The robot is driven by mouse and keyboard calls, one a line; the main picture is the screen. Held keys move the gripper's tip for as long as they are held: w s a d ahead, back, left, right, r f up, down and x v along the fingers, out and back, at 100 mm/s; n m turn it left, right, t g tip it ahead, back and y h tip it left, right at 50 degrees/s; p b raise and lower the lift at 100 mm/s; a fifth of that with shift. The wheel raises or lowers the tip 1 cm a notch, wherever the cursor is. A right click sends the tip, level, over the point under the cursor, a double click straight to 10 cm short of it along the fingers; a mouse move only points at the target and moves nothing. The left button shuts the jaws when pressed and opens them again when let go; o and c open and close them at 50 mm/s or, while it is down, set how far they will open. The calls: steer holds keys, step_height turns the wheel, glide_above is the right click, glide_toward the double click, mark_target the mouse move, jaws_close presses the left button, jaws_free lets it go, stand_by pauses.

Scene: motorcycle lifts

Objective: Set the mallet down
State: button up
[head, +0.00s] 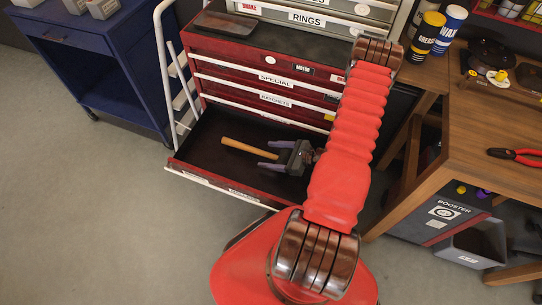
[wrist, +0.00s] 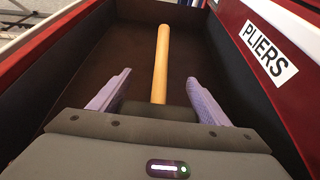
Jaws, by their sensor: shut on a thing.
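The mallet has a light wooden handle (head: 245,148) and a dark head. In the wrist view its handle (wrist: 161,62) points straight away from me, and its dark head (wrist: 158,112) sits between the purple fingers, close to the palm. My gripper (head: 264,160) is shut on the mallet head, inside the open bottom drawer (head: 200,160) of the red tool cabinet. The fingers also show in the wrist view (wrist: 158,93). The mallet lies roughly level over the drawer's dark floor. I cannot tell whether it touches that floor. Part of the head is hidden by my gripper.
The drawer's walls stand close around my gripper; a PLIERS label (wrist: 269,53) is on the red front at right. A white ladder-like frame (head: 170,75) and a blue cart (head: 95,60) stand left. A wooden workbench (head: 470,120) stands right. The drawer floor around the handle looks empty.

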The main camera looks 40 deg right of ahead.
mark_target(287, 158)
steer(key=shift+f, duration=0.5)
steer(key=shift+f, duration=0.1)
steer(key=o, duration=1.4)
steer(key=shift+d, duration=0.1)
steer(key=v, duration=1.2)
steer(key=shift+s, duration=0.15)
